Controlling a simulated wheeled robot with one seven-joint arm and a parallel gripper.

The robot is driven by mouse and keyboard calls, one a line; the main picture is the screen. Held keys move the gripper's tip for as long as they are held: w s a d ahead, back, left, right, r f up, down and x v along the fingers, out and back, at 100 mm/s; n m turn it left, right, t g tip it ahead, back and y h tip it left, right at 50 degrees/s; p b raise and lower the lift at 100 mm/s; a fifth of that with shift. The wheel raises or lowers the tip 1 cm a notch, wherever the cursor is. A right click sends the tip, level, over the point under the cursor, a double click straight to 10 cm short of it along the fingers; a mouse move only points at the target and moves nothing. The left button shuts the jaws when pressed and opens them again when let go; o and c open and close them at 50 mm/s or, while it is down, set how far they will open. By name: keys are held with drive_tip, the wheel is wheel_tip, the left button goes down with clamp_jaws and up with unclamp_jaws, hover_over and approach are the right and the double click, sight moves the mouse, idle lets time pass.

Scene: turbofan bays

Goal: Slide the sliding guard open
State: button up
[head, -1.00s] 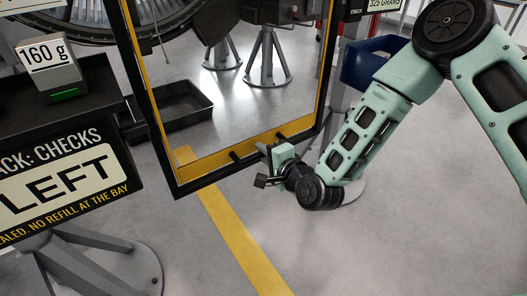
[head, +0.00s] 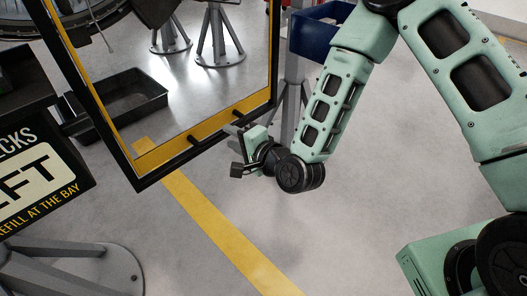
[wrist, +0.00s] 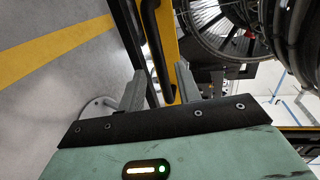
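The sliding guard (head: 148,176) is a clear panel in a black frame with a yellow inner border, standing tilted in the picture at left of centre in the head view. A black bar handle (head: 196,139) runs along its lower yellow strip; in the wrist view the handle (wrist: 157,45) shows ahead, between the lines of my two fingers. My gripper (head: 238,150) is just below and right of the handle's right end in the head view. In the wrist view its two grey fingers (wrist: 160,88) stand apart, with a gap between them. Contact with the handle cannot be told.
A black stand with a LEFT sign (head: 40,180) is at left, its grey foot (head: 75,270) below. A black tray (head: 130,98) shows behind the panel. A blue bin (head: 318,30) is at the back. A yellow floor line (head: 215,235) crosses clear grey floor. The turbofan (wrist: 215,25) shows beyond.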

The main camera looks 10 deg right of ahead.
drive_tip(key=p+v, duration=0.8)
drive_tip(key=v, duration=0.4)
drive_tip(key=shift+s, duration=0.2)
drive_tip(key=shift+d, duration=0.1)
drive_tip(key=s+a+r+n+g+h+p, duration=0.2)
drive_tip(key=a+r+n+g+p, duration=0.15)
drive_tip(key=r+n+g, duration=0.65)
drive_tip(key=s+d+r+n+g+h+p, duration=0.1)
drive_tip(key=s+d+r+n+h, duration=0.2)
drive_tip(key=s+r, duration=0.4)
drive_tip(key=s+d+r+n+g+h+p, duration=0.1)
drive_tip(key=s+d+r+n+g+h, duration=0.1)
drive_tip(key=s+d+r+n, duration=0.3)
wheel_tip(320, 180, up, 2)
drive_tip(key=s+h, duration=0.1)
drive_tip(key=s, duration=0.1)
drive_tip(key=shift+s+n+p, duration=0.3)
drive_tip(key=shift+n+p, duration=0.05)
drive_tip(key=shift+n, duration=0.05)
